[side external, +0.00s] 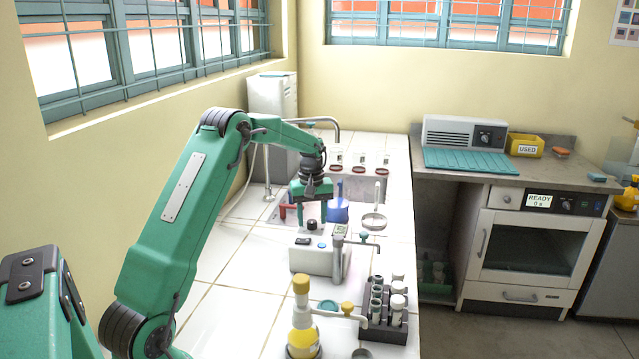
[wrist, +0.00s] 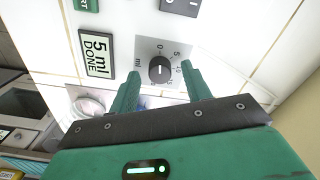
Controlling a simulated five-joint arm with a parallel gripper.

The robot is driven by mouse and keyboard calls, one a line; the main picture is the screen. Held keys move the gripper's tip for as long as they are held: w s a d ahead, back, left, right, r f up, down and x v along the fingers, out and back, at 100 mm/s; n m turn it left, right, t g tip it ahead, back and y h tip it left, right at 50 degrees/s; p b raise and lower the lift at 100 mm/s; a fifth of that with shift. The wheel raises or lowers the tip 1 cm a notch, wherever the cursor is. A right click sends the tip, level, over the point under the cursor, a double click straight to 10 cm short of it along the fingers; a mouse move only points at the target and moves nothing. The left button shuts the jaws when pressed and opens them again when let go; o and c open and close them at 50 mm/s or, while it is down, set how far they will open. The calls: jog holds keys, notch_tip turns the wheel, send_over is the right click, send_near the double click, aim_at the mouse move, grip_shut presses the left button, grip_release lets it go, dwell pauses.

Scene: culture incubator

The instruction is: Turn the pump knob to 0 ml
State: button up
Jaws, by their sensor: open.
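The pump (side external: 318,260) is a white box on the tiled bench in the side view. Its black round knob (wrist: 161,69) sits on a grey dial plate (wrist: 150,48) marked in ml. My gripper (side external: 312,218) points down over the pump. In the wrist view my gripper (wrist: 161,73) is open, with one green finger on each side of the knob and visible gaps between. Contact cannot be seen.
A tube rack (side external: 387,318) and a yellow-capped bottle (side external: 302,325) stand in front of the pump. A metal spout (side external: 358,242) is at its right. A blue vessel (side external: 338,210) and a red item (side external: 284,211) are behind it. Clear tiles lie to the left.

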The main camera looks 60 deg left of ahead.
aim_at(312, 221)
jog(key=shift+r, duration=3.55)
jog(key=shift+d, duration=0.1)
jog(key=shift+d+r, duration=0.2)
jog(key=shift+r, duration=0.05)
jog(key=s+d+r+m+t, duration=0.1)
jog(key=s+d+r+m, duration=0.2)
jog(key=s+d+r, duration=0.45)
jog(key=s+d+r+m+t, duration=0.2)
jog(key=d+r+m, duration=0.2)
jog(key=d, duration=0.6)
jog(key=s+d+f+m+t, duration=0.1)
jog(key=s+d+f+m, duration=0.1)
jog(key=s+d, duration=0.3)
jog(key=s+d+f+m+t, duration=0.1)
jog(key=s+d+m, duration=0.3)
jog(key=s, duration=0.7)
jog(key=shift+s+d+f+m+t, duration=0.3)
jog(key=shift+d+f, duration=0.2)
jog(key=shift+d, duration=0.45)
